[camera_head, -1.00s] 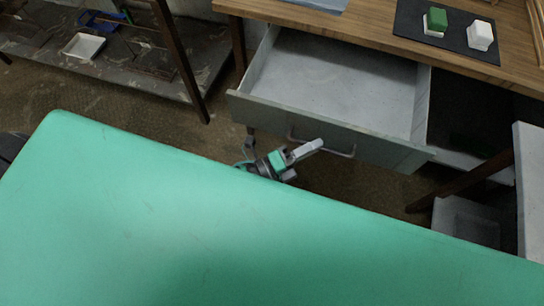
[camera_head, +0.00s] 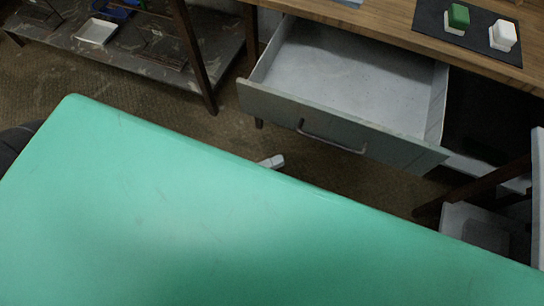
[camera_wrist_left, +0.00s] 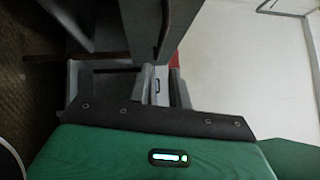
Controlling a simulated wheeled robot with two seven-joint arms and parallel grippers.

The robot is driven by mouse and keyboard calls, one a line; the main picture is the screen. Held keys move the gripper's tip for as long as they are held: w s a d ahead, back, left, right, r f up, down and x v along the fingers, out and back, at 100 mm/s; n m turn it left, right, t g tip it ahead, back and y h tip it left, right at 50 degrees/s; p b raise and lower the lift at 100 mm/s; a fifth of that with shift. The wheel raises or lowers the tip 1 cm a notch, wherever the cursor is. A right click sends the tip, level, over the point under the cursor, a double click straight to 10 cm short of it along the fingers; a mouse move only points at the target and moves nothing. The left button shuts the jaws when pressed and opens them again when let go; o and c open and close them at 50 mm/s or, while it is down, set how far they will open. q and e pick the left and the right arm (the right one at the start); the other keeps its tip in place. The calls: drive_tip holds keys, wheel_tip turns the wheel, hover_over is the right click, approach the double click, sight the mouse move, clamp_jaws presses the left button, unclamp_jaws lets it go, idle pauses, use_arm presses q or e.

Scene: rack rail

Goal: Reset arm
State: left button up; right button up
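My left gripper (camera_head: 271,161) shows in the head view only as a small pale tip past the edge of my green body. The rest of it is hidden behind that edge, so I cannot tell whether it is open or shut. The tip is below and to the left of the handle (camera_head: 332,137) of the open grey drawer (camera_head: 345,75), apart from it. The drawer looks empty. The left wrist view is dim and shows my green body with a lit indicator, and its fingers cannot be clearly made out. My right gripper is not in view.
A wooden table (camera_head: 385,28) stands above the drawer. A low shelf (camera_head: 150,55) with a white tray (camera_head: 97,32) is at the upper left. Brown floor (camera_head: 200,130) is clear between.

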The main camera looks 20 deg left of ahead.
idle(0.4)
